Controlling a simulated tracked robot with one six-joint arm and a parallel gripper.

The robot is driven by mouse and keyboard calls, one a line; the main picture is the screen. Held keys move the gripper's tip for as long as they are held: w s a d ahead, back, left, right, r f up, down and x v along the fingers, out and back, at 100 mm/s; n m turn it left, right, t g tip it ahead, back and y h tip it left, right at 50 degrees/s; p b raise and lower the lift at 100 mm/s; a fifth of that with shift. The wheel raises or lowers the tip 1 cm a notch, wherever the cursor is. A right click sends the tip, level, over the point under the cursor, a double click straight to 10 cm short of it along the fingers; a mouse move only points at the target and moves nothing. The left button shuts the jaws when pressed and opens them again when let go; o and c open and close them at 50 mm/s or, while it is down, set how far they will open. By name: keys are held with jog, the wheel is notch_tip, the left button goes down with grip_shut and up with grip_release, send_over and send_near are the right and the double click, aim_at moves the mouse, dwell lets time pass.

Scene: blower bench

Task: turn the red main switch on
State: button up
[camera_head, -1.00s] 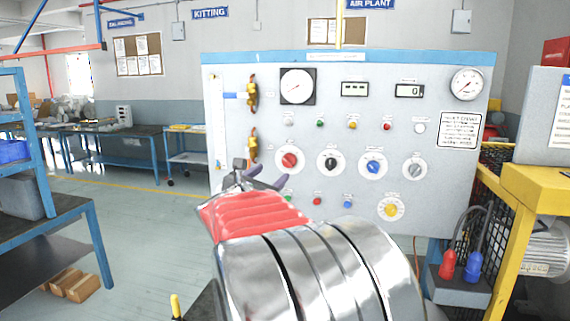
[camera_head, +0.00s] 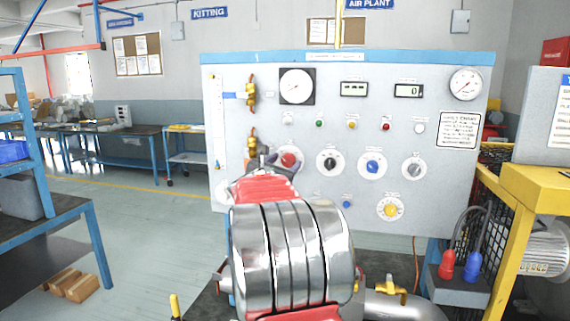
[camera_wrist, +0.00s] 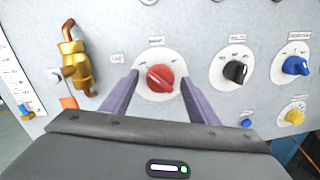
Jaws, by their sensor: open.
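The red main switch (camera_head: 289,160) is a red rotary knob on a white round dial on the grey panel. In the wrist view the red knob (camera_wrist: 160,78) is near the middle, its handle slightly tilted. My gripper (camera_wrist: 157,80) is open, with one purple-grey finger to the left of the knob and one to the right. In the head view my gripper (camera_head: 268,158) is in front of the panel beside the red knob and partly covers its dial. I cannot tell whether the fingers touch the knob.
To the right are a black knob (camera_head: 330,161), a blue knob (camera_head: 373,167) and a grey knob (camera_head: 414,169); a yellow knob (camera_head: 390,209) is below. A brass valve (camera_head: 252,92) is at the panel's left. A yellow frame (camera_head: 520,230) stands at right.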

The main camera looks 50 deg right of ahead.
jog(key=shift+d, duration=0.15)
jog(key=shift+c, duration=0.6)
jog(key=c, duration=0.9)
